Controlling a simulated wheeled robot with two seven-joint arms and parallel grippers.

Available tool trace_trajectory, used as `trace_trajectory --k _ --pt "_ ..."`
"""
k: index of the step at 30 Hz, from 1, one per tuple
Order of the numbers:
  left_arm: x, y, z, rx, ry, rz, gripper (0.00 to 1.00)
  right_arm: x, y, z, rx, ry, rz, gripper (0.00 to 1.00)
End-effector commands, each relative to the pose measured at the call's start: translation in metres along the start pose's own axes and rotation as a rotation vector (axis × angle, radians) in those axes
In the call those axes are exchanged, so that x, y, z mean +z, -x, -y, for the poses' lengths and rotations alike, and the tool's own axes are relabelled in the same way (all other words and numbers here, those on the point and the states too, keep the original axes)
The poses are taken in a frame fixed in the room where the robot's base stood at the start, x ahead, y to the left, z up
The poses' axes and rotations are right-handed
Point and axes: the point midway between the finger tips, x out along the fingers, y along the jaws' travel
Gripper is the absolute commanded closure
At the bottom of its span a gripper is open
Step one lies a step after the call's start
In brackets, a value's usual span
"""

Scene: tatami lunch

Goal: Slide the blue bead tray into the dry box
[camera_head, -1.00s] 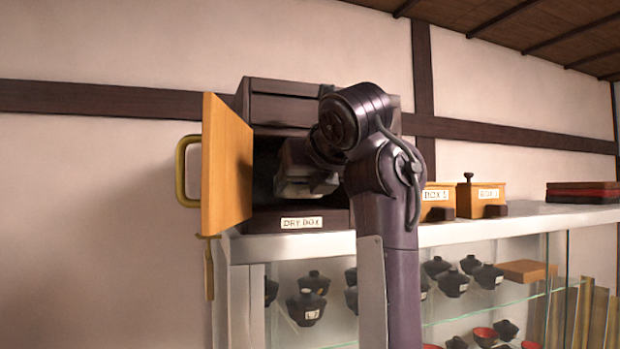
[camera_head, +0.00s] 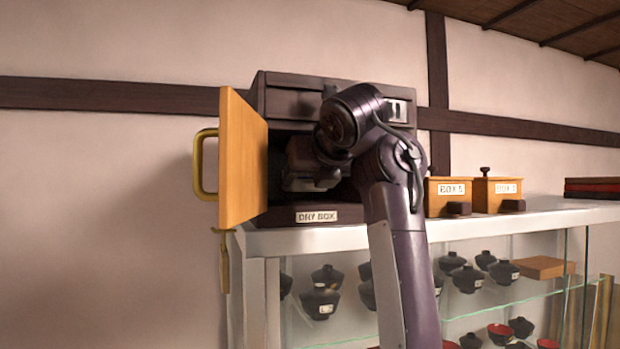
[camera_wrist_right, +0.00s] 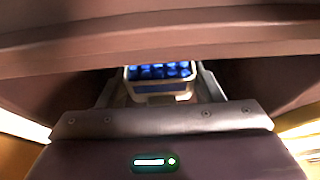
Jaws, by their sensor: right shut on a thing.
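The dry box (camera_head: 352,213) is a dark wooden cabinet on the shelf top, with its label at the base. Its orange-brown door (camera_head: 240,160) stands open at the left. My right gripper (camera_head: 308,172) reaches into the dark opening; its fingertips are hard to make out there. In the right wrist view the blue bead tray (camera_wrist_right: 160,87), pale-rimmed and filled with blue beads, sits between the two fingers of the gripper (camera_wrist_right: 160,82), which is shut on it. The dark edge of the box crosses above. The tray's far side is hidden. My left gripper is out of view.
The door has a brass handle (camera_head: 203,164). Two small labelled wooden boxes (camera_head: 449,192) (camera_head: 497,190) stand right of the dry box. Dark red stacked trays (camera_head: 592,187) lie farther right. Lidded bowls (camera_head: 320,301) sit behind glass below.

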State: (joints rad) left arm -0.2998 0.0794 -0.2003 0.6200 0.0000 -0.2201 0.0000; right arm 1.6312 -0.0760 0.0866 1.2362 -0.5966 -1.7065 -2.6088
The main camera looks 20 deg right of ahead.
Motion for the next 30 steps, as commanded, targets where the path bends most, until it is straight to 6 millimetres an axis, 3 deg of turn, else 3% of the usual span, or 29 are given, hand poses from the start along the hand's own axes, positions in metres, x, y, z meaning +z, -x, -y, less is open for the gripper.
trace_trajectory --k 30 --pt "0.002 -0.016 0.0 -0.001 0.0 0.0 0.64 -0.018 -0.007 0.0 0.001 0.0 0.001 0.65"
